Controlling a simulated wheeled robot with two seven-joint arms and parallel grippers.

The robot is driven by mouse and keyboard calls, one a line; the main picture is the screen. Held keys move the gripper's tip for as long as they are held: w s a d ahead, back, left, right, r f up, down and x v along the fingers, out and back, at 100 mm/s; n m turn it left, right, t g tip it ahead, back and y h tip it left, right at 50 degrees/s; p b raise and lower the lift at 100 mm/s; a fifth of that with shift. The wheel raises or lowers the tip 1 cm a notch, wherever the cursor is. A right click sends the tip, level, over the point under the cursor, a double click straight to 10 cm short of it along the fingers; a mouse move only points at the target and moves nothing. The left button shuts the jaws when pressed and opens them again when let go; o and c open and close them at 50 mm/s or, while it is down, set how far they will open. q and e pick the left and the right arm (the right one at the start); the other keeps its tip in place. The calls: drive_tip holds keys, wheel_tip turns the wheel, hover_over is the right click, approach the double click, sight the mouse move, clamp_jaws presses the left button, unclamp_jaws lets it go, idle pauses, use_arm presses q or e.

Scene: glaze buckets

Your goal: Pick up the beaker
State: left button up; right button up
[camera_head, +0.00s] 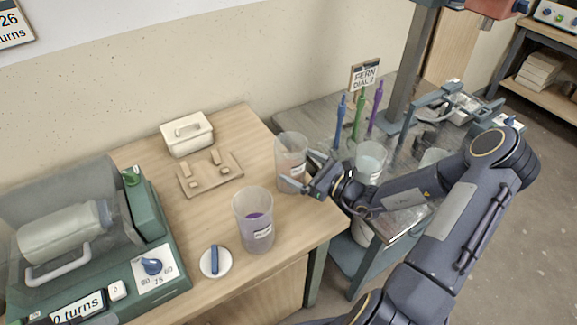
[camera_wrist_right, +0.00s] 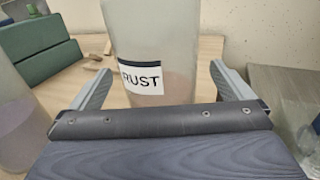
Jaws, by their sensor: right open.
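A clear, tapered beaker (camera_head: 291,152) with a reddish-brown content stands upright at the right edge of the wooden table. In the right wrist view the same beaker (camera_wrist_right: 160,38) shows a label reading "RUST", and its top is cut off. My right gripper (camera_head: 299,174) is at its lower right side in the head view. Its jaws are open, with one finger to each side of the beaker in the wrist view; I see gaps between fingers and wall. A second beaker (camera_head: 254,222) with purple content stands nearer the front. My left gripper is not in view.
A green machine (camera_head: 150,225) with a drum fills the table's left. A wooden holder (camera_head: 210,175), a white lidded box (camera_head: 187,133) and a blue-handled dial (camera_head: 215,262) are also on the table. Another beaker (camera_head: 371,158) stands on the grey bench, by upright coloured tools.

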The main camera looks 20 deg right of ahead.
sight(290, 155)
drive_tip(key=shift+x, duration=1.95)
drive_tip(key=shift+a, duration=0.1)
drive_tip(key=c, duration=1.4)
drive_tip(key=shift+r, duration=0.1)
drive_tip(key=shift+c, duration=0.2)
drive_tip(key=s+a+r+p, duration=0.1)
drive_tip(key=s+a+r, duration=0.3)
drive_tip(key=s+r, duration=0.8)
drive_tip(key=shift+s+r, duration=0.35)
drive_tip(key=shift+s, duration=0.3)
